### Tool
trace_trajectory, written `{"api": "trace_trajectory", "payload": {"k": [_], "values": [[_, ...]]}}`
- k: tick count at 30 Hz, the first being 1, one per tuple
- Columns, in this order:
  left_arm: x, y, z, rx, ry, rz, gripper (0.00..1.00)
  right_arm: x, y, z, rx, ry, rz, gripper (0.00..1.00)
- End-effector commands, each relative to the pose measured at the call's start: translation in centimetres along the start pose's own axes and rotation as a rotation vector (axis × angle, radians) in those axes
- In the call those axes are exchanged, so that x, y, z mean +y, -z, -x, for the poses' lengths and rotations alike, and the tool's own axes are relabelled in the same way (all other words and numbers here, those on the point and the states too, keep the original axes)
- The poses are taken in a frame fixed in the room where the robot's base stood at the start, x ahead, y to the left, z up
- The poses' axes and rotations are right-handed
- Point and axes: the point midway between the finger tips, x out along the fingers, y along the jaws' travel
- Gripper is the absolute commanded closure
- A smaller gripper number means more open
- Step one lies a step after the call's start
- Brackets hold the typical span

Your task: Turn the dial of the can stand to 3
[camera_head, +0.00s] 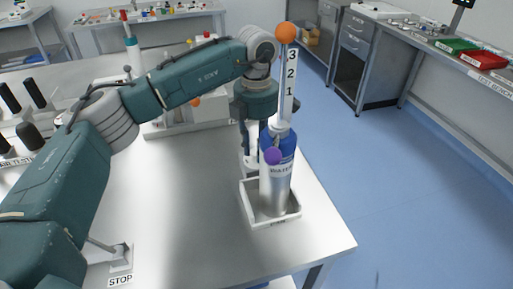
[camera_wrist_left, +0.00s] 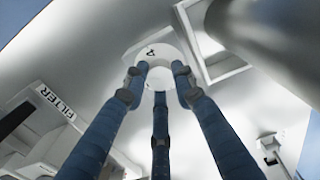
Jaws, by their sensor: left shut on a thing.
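The can stand is a white square tray (camera_head: 285,216) near the table's right edge, with a silver and blue can (camera_head: 275,186) upright in it. A white round dial (camera_wrist_left: 150,46) with a dark mark shows beside the tray in the left wrist view; I cannot read the mark surely. My left gripper (camera_wrist_left: 157,78) points down with its blue-grey fingers closed around the dial. In the head view the left gripper (camera_head: 249,160) is behind the can and partly hidden by it. The right gripper is not in view.
A tall strip marked 3, 2, 1 (camera_head: 290,85) rises behind the can, topped by an orange ball (camera_head: 286,33). A purple ball (camera_head: 273,156) is at the can's front. A STOP lever (camera_head: 108,248) stands at the table's front left. The table's middle is clear.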

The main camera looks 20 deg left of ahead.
Motion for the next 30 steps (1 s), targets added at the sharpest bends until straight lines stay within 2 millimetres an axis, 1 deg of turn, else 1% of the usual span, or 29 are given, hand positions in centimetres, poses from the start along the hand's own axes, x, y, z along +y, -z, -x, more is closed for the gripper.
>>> {"api": "trace_trajectory", "payload": {"k": [10,11,12,13,23,26,29,30], "values": [[0.1,0.0,0.2,-0.001,-0.003,0.001,1.00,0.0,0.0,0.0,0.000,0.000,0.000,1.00],[0.1,0.0,0.2,-0.001,-0.003,0.001,0.70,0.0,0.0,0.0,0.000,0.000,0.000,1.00],[0.1,0.0,0.2,-0.001,-0.003,0.001,0.62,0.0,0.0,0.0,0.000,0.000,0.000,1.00],[0.1,0.0,0.2,-0.001,-0.003,0.001,0.56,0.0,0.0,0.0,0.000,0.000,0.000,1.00],[0.1,0.0,0.3,-0.001,-0.002,0.000,0.55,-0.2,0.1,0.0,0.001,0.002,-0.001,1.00],[0.1,0.0,1.2,-0.002,-0.002,0.000,0.55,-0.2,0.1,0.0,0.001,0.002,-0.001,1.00],[0.1,-0.1,2.9,-0.004,-0.004,0.000,0.55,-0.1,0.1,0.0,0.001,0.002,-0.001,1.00],[0.1,-0.1,3.8,-0.004,-0.005,0.001,0.55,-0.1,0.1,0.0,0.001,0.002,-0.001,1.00]]}}
